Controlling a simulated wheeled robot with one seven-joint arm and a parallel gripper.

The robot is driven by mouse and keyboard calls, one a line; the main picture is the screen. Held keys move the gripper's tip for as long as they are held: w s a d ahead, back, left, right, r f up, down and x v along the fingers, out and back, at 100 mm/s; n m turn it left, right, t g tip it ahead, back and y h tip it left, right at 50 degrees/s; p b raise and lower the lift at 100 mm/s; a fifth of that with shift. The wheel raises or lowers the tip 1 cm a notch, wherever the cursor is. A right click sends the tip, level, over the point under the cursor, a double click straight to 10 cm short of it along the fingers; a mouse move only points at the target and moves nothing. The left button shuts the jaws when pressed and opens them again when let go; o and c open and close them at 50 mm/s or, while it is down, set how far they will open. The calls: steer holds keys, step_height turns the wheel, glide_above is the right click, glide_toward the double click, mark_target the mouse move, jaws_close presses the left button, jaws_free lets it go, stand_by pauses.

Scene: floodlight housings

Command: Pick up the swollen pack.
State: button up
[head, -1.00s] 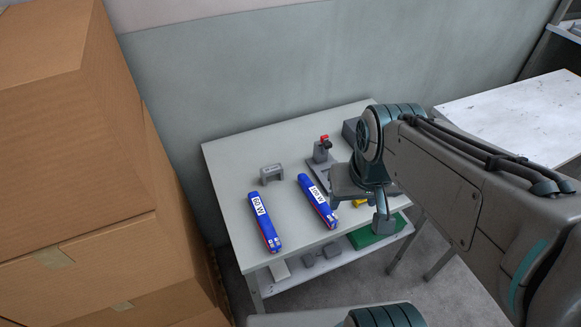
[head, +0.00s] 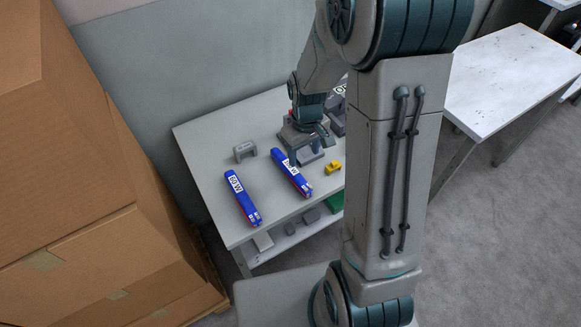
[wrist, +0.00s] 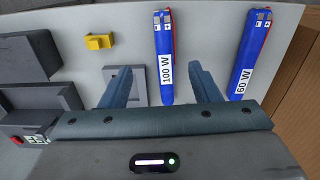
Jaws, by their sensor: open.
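Two long blue packs with red edges lie on the grey table. The pack marked 100 W (head: 293,174) is on the right, and it also shows in the wrist view (wrist: 164,45). The pack marked 60 W (head: 243,200) is on the left, and it shows in the wrist view too (wrist: 251,45). I cannot tell for sure which one is swollen. My gripper (wrist: 160,75) is open and empty. In the wrist view its fingers frame the labelled end of the 100 W pack.
A grey bracket (head: 244,151) stands behind the packs. A yellow block (head: 333,167) lies right of the 100 W pack. Grey fixtures (wrist: 22,60) show on the left of the wrist view. Stacked cartons (head: 60,190) rise left of the table (head: 200,137). My arm hides its right side.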

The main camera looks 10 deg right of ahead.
mark_target(301, 179)
step_height(301, 179, down, 8)
steer(key=shift+s+a+f+p, duration=0.15)
steer(key=shift+f+p, duration=0.4)
steer(key=shift+f, duration=0.1)
steer(key=shift+a+f+p, duration=0.15)
steer(key=shift+f+p, duration=0.25)
steer(key=shift+f, duration=1.6)
steer(key=c, duration=1.1)
